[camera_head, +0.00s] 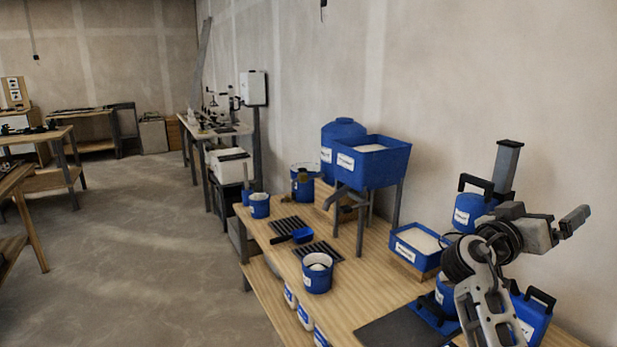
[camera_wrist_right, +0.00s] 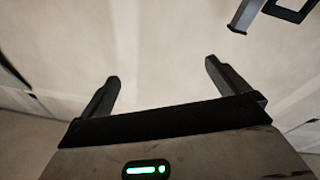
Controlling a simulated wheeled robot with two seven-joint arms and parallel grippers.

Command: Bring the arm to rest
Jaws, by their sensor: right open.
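My right arm stands raised over the right end of the workbench (camera_head: 390,290) in the head view. Its gripper (camera_head: 575,219) points to the right, toward the wall, above the bench top. In the right wrist view the two dark fingers (camera_wrist_right: 162,88) are spread wide, with nothing between them. My left gripper does not show in either view.
Close to my right arm are a blue jug (camera_head: 470,212), a grey post (camera_head: 508,165) and a blue tray (camera_head: 418,248) of white material. A raised blue bin (camera_head: 372,165) and a blue bucket (camera_head: 317,277) stand farther left. The floor (camera_head: 140,250) to the left is open.

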